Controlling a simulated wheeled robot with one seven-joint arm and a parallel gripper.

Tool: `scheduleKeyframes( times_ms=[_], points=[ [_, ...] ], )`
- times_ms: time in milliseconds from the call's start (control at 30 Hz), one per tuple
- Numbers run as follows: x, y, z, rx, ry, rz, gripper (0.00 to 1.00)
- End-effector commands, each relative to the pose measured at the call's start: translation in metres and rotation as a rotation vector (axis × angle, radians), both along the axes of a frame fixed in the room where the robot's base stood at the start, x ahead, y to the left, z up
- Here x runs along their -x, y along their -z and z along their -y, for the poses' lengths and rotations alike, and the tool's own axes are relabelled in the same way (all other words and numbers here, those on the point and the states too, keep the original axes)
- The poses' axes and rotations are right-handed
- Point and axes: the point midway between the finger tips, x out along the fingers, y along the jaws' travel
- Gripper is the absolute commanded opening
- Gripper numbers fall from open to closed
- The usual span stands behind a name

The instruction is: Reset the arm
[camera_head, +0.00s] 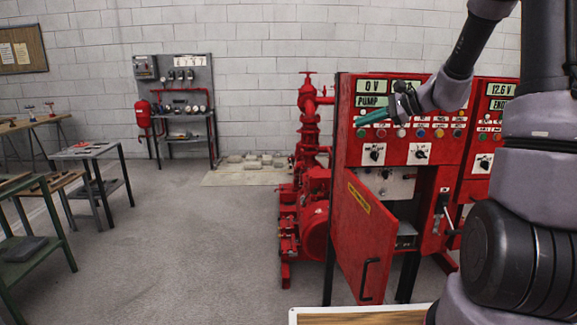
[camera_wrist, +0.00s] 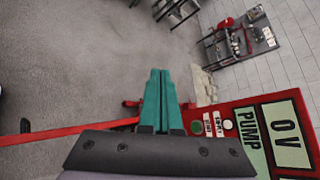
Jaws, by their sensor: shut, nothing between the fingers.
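My gripper (camera_head: 366,119) is shut and empty, its teal fingers together and pointing left in the head view. It is raised in front of the upper face of the red pump control cabinet (camera_head: 344,150), near the "0 V" and "PUMP" labels. In the wrist view the shut teal fingers of my gripper (camera_wrist: 160,72) point up the picture, over grey floor. The cabinet's labelled face (camera_wrist: 262,104) shows at the lower right there. I cannot tell whether the fingers touch the cabinet. My arm comes in from the right.
The cabinet's lower door (camera_head: 358,235) stands open toward the left front. A red pump (camera_head: 309,190) stands left of the cabinet. A gauge panel (camera_head: 186,90) and several tables, one with a grey top (camera_head: 88,150), stand farther left. The middle floor (camera_head: 200,245) is clear.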

Motion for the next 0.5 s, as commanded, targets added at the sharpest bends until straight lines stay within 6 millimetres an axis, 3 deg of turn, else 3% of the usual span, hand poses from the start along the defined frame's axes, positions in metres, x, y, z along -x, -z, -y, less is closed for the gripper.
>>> scheduleKeyframes(
  times_ms=[33, 200, 500],
  points=[
    [0.02, -0.013, -0.011, 0.065, -0.052, 0.025, 0.0],
    [0.083, -0.035, -0.029, 0.288, -0.202, 0.09, 0.0],
    [0.184, -0.06, -0.025, 0.691, -0.395, 0.242, 0.0]
  ],
)
